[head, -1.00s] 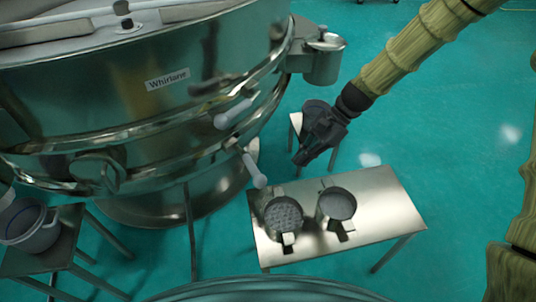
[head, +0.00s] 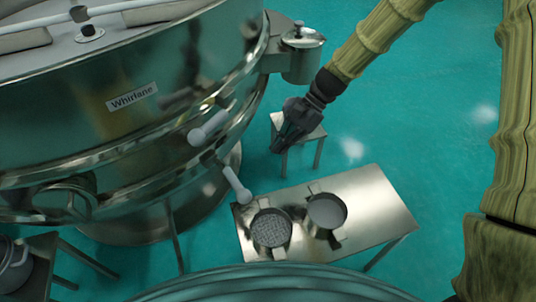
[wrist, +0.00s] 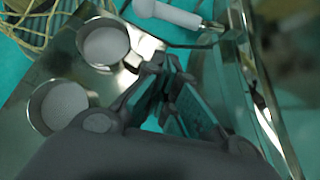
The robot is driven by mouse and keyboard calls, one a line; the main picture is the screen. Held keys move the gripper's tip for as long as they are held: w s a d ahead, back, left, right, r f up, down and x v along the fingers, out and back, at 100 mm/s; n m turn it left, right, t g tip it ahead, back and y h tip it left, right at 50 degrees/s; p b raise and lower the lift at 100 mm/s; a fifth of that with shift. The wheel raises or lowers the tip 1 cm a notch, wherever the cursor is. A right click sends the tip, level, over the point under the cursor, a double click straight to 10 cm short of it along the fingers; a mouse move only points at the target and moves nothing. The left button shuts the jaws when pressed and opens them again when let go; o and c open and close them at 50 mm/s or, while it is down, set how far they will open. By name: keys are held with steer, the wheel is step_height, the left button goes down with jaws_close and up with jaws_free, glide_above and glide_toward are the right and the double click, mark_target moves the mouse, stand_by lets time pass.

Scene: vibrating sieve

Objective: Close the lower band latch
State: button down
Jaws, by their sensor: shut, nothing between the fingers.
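The lower band latch (head: 236,185) is a white-handled lever on the lower band of the steel sieve (head: 130,105). In the head view its handle sticks out from the drum, pointing down and right. A white handle (wrist: 175,13), which I cannot tell as upper or lower, shows at the top of the wrist view. The upper latch (head: 208,128) has a similar white handle, higher and closer to the drum. My gripper (head: 277,148) is shut and empty, right of the lower handle and apart from it. Its dark fingers (wrist: 165,85) show in the wrist view.
A steel table (head: 375,205) below holds a mesh-bottomed pan (head: 272,228) and a second round pan (head: 326,211). A small stool (head: 305,138) stands behind my gripper. A spout with a lid (head: 302,55) juts from the drum. Green floor is open at right.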

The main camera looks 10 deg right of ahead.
mark_target(229, 176)
steer(key=s+a+r+b+x, duration=0.1)
steer(key=r+x, duration=0.1)
steer(key=x, duration=1)
steer(key=shift+a, duration=0.35)
